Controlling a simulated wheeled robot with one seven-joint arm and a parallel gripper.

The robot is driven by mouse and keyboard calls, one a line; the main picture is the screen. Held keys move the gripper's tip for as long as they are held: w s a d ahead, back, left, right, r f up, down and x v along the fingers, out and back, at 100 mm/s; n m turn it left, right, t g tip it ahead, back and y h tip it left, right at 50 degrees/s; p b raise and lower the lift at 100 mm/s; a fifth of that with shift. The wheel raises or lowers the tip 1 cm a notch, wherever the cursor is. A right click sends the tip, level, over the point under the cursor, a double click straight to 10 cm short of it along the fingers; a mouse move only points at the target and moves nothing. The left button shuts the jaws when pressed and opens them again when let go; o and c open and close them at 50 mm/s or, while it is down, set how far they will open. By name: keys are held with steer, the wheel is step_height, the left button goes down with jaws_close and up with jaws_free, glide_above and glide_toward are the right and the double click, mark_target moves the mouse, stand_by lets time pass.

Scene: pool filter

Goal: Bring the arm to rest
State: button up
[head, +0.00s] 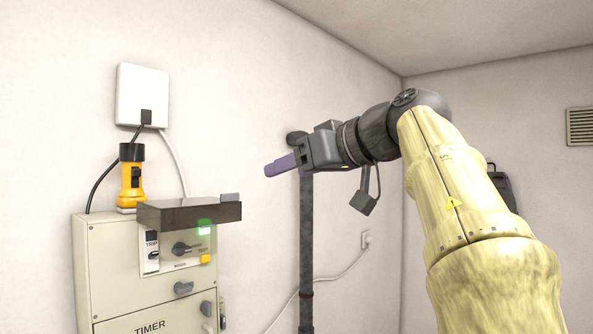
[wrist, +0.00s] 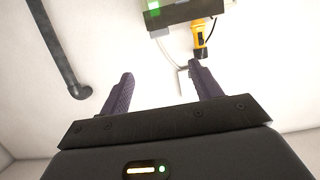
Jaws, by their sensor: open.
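My gripper (head: 283,166) is raised in mid-air in the head view, pointing left. It is in front of the wall, up and to the right of the beige control box (head: 115,262). In the wrist view my gripper (wrist: 162,92) shows two purple fingers spread apart. Nothing is between them. My arm is extended, bent at the elbow, and touches nothing that I can see.
A yellow flashlight (head: 132,178) stands on the box, beside a dark raised cover (head: 190,214) with a green light under it. A grey pipe (head: 306,255) stands behind my gripper. A white outlet plate (head: 143,96) is on the wall. Open air surrounds the arm.

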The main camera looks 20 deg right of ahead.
steer(key=shift+w, duration=0.15)
steer(key=w+f+m+t+b, duration=0.2)
steer(key=w+f+t+b, duration=0.35)
steer(key=w+f, duration=0.55)
steer(key=w+d+f+m+g+h+b, duration=0.1)
steer(key=d+f+m+h+b, duration=0.2)
steer(key=f, duration=1)
steer(key=d+f+m+g+h+b, duration=0.15)
steer(key=f+h, duration=0.25)
steer(key=f, duration=0.8)
steer(key=s+a+f+m+g+h+b, duration=0.1)
steer(key=s+f+g, duration=0.3)
steer(key=f, duration=0.8)
steer(key=s+a+f+g+h+b, duration=0.15)
steer(key=s+f, duration=0.45)
steer(key=f, duration=0.6)
steer(key=s+a+f+n+g+y+b, duration=0.1)
steer(key=s+f+g, duration=0.6)
steer(key=s+f, duration=0.7)
steer(key=shift+s+a+y, duration=0.45)
steer(key=shift+s+a, duration=0.3)
steer(key=shift+a, duration=0.45)
